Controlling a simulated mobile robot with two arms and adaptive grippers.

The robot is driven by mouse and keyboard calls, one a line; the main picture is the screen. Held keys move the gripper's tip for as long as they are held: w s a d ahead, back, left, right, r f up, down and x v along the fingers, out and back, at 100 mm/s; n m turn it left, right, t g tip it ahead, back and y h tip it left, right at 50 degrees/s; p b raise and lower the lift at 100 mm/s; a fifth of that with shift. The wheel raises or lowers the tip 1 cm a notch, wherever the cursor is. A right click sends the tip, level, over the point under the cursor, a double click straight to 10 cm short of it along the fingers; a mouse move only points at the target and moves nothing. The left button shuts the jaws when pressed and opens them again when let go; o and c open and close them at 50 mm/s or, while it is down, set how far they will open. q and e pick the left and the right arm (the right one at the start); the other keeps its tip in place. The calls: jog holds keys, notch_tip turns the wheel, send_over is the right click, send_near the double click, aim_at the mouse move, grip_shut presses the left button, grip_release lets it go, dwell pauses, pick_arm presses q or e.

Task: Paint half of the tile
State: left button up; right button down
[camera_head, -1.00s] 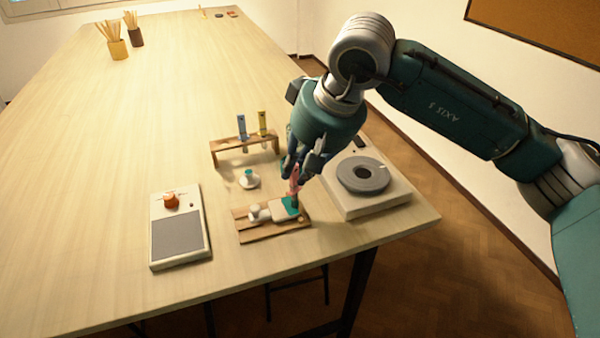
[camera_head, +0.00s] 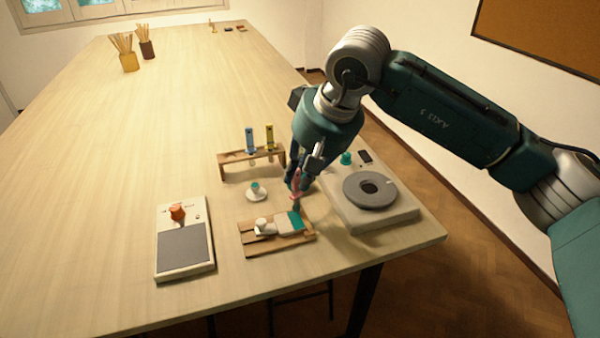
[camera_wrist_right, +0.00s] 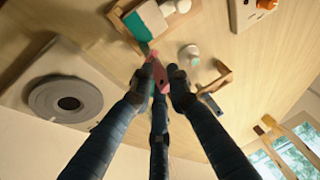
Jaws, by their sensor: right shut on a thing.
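The tile (camera_head: 287,224) lies on a wooden board (camera_head: 280,242) near the table's front edge. Its right end is teal and the rest is pale. The teal part (camera_wrist_right: 137,27) and pale part also show in the right wrist view. My right gripper (camera_head: 299,178) is shut on a pink-red brush (camera_head: 297,190), which also shows between my fingers in the wrist view (camera_wrist_right: 155,66). The brush points down over the teal end; I cannot tell whether its tip touches. A small white piece (camera_head: 262,224) sits at the tile's left. My left gripper is not in view.
Behind the board stand a white dish with a teal knob (camera_head: 256,192) and a wooden rack (camera_head: 238,157) with blue and yellow tubes. A device with an orange knob (camera_head: 183,250) is left. A grey wheel (camera_head: 370,190) on a white base is close right.

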notch_tip(320, 180, up, 6)
jog(key=p, duration=0.3)
dwell(0.3)
dwell(0.4)
